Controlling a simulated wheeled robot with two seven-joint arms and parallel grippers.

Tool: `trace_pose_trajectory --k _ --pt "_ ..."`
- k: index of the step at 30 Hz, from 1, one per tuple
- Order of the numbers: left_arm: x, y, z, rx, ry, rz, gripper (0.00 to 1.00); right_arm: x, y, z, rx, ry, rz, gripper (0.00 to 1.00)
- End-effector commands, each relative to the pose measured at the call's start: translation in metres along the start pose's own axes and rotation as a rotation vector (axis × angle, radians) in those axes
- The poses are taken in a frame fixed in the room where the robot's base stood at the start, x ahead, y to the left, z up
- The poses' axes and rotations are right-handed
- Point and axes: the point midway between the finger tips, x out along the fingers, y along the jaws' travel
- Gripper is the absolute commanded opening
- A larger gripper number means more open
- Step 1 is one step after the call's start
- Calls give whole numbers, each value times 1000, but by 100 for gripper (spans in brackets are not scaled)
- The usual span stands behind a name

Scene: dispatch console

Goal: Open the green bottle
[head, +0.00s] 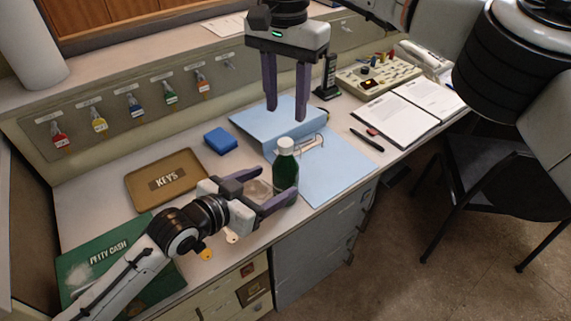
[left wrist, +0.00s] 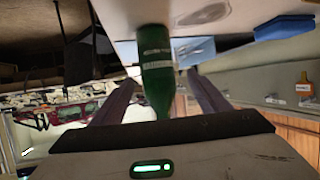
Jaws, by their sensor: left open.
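The green bottle (head: 286,172) stands upright on the desk and has a white cap (head: 286,146). My left gripper (head: 277,182) is open, with its purple fingers reaching toward the bottle from the left. In the left wrist view the bottle (left wrist: 157,72) shows between the two spread fingers, with a gap on each side; its cap is hidden there. My right gripper (head: 286,112) points down above and behind the bottle in the picture. Its fingers are apart and empty, and it is clear of the cap.
A blue folder (head: 335,180) lies behind and right of the bottle. A blue block (head: 221,141), a brown KEYS tray (head: 140,191) and a green PETTY CASH box (head: 90,250) are to the left. Loose key tags (head: 206,255) lie near the front edge. An open binder (head: 385,121) is at right.

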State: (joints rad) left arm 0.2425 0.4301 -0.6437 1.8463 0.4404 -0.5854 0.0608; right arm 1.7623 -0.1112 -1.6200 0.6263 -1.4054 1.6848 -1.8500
Motion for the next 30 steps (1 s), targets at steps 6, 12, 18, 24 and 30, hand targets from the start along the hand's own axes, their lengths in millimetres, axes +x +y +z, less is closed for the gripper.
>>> trace_pose_trajectory --k 6,12,18,24,30 --pt "30 0 -1 -2 1 0 69 0 0 0 0 -1 -1 40" --pt "66 0 -1 -2 -1 0 69 0 0 1 0 -3 -1 40" --pt "90 0 -1 -1 0 0 69 0 -1 1 0 -3 -2 40" --pt "99 0 0 0 0 0 69 0 -1 1 0 -3 -2 40" --pt "100 0 0 0 0 0 69 0 -1 1 0 -3 -2 40"
